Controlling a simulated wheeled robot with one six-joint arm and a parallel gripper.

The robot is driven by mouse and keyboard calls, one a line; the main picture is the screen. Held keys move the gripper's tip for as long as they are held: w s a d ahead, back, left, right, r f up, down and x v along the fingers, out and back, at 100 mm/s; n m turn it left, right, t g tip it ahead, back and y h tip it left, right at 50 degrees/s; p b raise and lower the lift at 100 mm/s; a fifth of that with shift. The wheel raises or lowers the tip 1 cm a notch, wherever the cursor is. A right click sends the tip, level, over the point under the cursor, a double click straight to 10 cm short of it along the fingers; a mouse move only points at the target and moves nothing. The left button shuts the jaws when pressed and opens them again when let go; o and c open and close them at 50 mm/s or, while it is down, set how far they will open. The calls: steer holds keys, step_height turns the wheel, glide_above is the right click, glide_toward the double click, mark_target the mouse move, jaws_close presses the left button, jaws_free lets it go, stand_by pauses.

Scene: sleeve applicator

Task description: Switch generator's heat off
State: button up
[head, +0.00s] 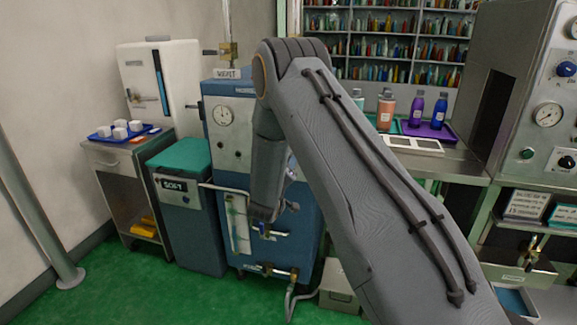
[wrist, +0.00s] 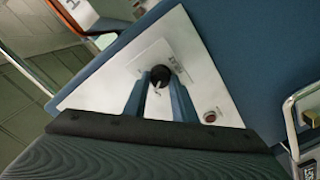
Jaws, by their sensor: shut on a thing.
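The generator (head: 232,150) is a tall blue cabinet with a pale front panel and a round gauge, standing left of centre in the head view. In the wrist view, its pale panel (wrist: 205,80) carries a black round knob (wrist: 157,74) with a small label beside it, too blurred to read. My gripper (wrist: 158,84) has its two blue fingers at the knob, one on each side, and is shut on it. A small red round lamp or button (wrist: 210,116) sits on the same panel. In the head view my arm hides the gripper and the knob.
A teal-lidded bin marked SOFT (head: 180,200) stands just left of the generator. A metal counter with bottles (head: 385,110) is to the right. Green floor (head: 120,290) is open at lower left.

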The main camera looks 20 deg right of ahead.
steer(key=shift+n, duration=1.1)
steer(key=o, duration=1)
steer(key=shift+o, duration=0.2)
steer(key=shift+a, duration=0.1)
steer(key=v, duration=0.7)
steer(key=shift+s+a, duration=0.2)
steer(key=shift+s, duration=0.15)
